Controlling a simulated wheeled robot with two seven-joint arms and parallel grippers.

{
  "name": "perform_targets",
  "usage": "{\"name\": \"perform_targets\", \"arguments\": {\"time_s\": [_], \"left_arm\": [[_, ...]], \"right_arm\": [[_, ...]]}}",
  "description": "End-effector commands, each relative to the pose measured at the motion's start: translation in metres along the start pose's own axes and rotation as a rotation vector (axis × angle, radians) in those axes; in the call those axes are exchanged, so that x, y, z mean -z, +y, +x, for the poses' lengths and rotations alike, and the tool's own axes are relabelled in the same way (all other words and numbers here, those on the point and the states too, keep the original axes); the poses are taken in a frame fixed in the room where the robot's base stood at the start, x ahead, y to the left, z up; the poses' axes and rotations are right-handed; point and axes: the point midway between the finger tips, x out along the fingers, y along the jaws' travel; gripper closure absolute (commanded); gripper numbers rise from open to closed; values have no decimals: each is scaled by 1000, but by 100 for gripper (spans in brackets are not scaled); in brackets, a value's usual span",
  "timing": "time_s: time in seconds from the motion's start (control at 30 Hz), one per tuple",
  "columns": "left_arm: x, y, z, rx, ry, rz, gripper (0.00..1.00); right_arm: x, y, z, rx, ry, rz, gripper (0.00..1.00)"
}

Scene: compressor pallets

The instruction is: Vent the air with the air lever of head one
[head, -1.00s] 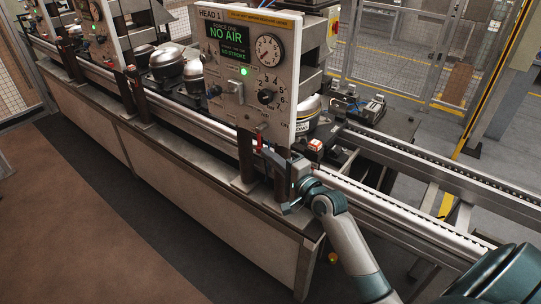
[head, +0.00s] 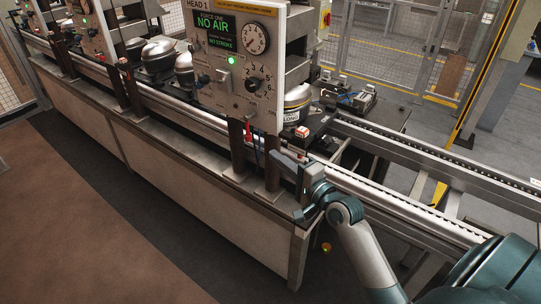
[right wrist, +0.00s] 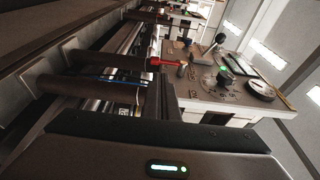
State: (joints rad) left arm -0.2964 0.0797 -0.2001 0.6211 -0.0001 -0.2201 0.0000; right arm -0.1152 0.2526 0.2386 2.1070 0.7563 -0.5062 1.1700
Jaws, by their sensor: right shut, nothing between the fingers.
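The HEAD 1 panel (head: 236,62) stands upright at upper centre, its screen (head: 220,31) reading NO AIR in green above a smaller NO STROKE. A red lever (head: 248,130) hangs below the panel's lower edge; in the right wrist view the red lever (right wrist: 168,63) juts from the panel's edge. My right gripper (head: 277,157) is shut and empty, to the right of and a little below the lever, apart from it. In the right wrist view the closed fingers (right wrist: 166,98) point towards the panel's lower edge. My left gripper is not in view.
Brown posts (head: 237,150) carry the panel above a metal bench (head: 190,165). A rail conveyor (head: 400,200) runs to the lower right. A compressor (head: 297,103) sits behind the panel, with an orange-and-white block (head: 302,132) near it. More heads stand to the left.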

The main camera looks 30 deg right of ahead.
Motion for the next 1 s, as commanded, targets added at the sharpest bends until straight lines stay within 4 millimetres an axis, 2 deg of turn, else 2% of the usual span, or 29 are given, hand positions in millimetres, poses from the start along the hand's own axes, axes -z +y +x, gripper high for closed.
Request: {"name": "perform_targets", "arguments": {"time_s": [0.1, 0.3, 1.0], "left_arm": [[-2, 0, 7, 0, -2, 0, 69], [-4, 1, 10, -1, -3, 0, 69], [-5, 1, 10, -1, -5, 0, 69]], "right_arm": [[0, 2, -19, 0, 0, -1, 100], [0, -1, -34, 1, 0, -1, 100], [0, 2, -36, -5, 2, -3, 100]]}}
